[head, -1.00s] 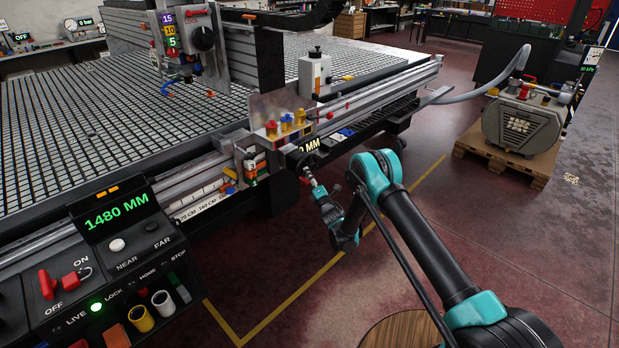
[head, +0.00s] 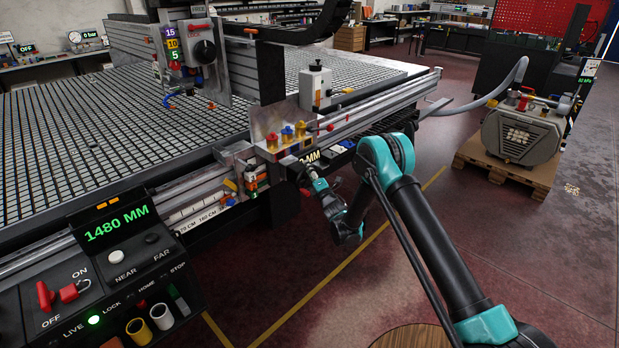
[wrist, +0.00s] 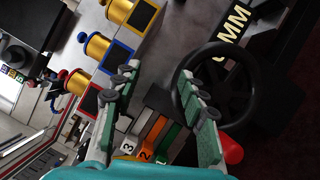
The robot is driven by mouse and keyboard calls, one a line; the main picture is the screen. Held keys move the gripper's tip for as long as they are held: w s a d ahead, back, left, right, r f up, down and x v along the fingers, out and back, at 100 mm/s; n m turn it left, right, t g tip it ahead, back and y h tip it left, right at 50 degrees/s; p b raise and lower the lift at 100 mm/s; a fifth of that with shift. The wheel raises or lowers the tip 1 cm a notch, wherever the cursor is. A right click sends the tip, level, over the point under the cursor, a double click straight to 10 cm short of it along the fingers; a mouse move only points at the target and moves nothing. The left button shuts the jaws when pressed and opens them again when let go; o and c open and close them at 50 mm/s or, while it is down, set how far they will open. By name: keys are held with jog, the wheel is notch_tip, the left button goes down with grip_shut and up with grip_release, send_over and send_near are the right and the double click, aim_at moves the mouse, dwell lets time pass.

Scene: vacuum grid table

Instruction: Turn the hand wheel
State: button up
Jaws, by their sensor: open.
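The black hand wheel (wrist: 250,88) is at the right of the wrist view, with a dark spoked rim. A red knob (wrist: 232,150) shows at its lower rim. My gripper (wrist: 155,76) is open, with one finger on each side of a gap. The right finger overlaps the left part of the wheel in the picture; I cannot tell whether it touches. The left finger lies in front of the coloured fittings. In the head view my gripper (head: 308,176) is at the table's front corner, where the wheel is small and mostly hidden behind it.
Brass fittings with red, blue and yellow bases (wrist: 97,46) stand beside the wheel. Numbered blocks (wrist: 146,150) sit below, between the fingers. The grid table (head: 60,140) and control panel (head: 115,230) lie to the left. A pump (head: 522,135) stands on a pallet at right, with open floor before it.

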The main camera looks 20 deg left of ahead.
jog(key=shift+r, duration=0.2)
jog(key=shift+c, duration=0.3)
jog(key=shift+c, duration=1.1)
jog(key=shift+w+d+r+m, duration=0.15)
jog(key=shift+w+m, duration=0.1)
jog(key=shift+m, duration=0.15)
jog(key=shift+c, duration=1.3)
jog(key=m+h, duration=0.1)
jog(key=m, duration=0.1)
jog(key=w+d+r+m+h, duration=0.1)
jog(key=d+m+h, duration=0.1)
jog(key=m, duration=0.1)
jog(key=shift+w+r+m+g+h, duration=0.2)
jog(key=shift+w+m+g+h, duration=0.1)
jog(key=shift+w+g, duration=0.1)
grip_shut()
jog(key=s+d+r+m+g+h, duration=0.2)
jog(key=s+d+m+g+h, duration=0.1)
jog(key=s+m+g, duration=0.65)
jog(key=t, duration=0.2)
send_over(304, 190)
jog(key=s+d, duration=0.2)
jog(key=s, duration=0.1)
notch_tip(304, 190, down, 7)
jog(key=shift+w+d+f, duration=0.1)
jog(key=shift+w+f, duration=0.15)
jog(key=shift+f, duration=0.75)
jog(key=shift+w+d+f, duration=0.1)
jog(key=shift+w+f, duration=0.1)
jog(key=shift+f, duration=0.8)
